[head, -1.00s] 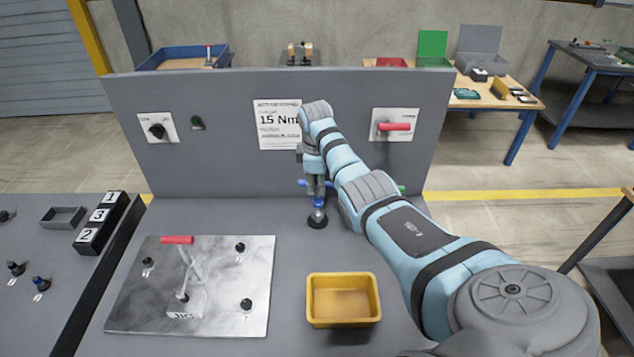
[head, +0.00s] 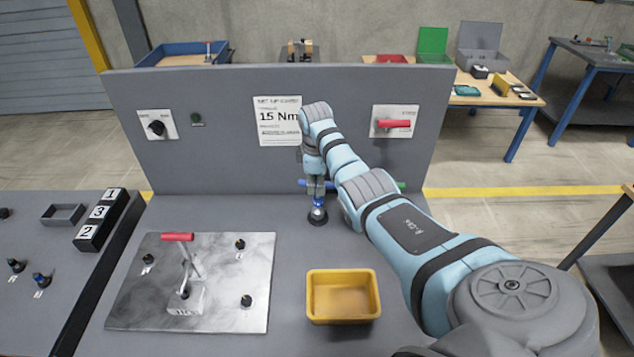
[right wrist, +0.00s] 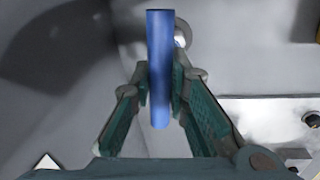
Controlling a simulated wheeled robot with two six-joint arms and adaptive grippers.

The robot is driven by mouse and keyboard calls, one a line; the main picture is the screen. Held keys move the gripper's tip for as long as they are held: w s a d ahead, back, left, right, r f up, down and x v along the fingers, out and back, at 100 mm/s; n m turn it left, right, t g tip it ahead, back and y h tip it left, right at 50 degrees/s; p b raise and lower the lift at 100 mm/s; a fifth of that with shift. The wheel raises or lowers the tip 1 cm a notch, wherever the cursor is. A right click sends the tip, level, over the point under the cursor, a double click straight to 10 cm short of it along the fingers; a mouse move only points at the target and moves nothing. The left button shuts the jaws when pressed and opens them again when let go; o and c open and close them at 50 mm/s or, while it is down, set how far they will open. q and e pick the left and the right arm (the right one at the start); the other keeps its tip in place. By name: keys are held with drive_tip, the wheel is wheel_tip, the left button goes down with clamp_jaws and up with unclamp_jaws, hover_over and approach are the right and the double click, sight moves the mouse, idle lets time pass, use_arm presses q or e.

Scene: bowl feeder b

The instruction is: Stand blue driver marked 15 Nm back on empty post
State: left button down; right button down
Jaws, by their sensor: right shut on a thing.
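The blue driver (head: 318,202) stands upright in front of the grey panel, its blue crossbar sticking out beside the fingers. My right gripper (head: 315,187) is shut on the crossbar. In the right wrist view the blue bar (right wrist: 159,70) lies between both fingers of my right gripper (right wrist: 161,90). Below the driver is a round black base (head: 317,219). The driver's lower end meets or nearly meets it; I cannot tell whether it is seated on a post. No marking on the driver is readable. My left gripper is out of view.
A card (head: 278,120) on the panel (head: 230,95) reads 15 Nm. A green-ended thing (head: 402,187) is mostly hidden behind my right arm. A yellow bin (head: 342,297) and a metal plate (head: 215,313) with a red-handled clamp (head: 178,237) are nearer.

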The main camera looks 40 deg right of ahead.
drive_tip(key=shift+f, duration=0.3)
idle(0.4)
drive_tip(key=c, duration=1.5)
unclamp_jaws()
drive_tip(key=shift+o, duration=0.2)
wheel_tip(320, 180, up, 12)
drive_tip(key=s+a, duration=0.1)
drive_tip(key=shift+s+a, duration=0.2)
drive_tip(key=shift+a, duration=0.05)
drive_tip(key=shift+f, duration=0.1)
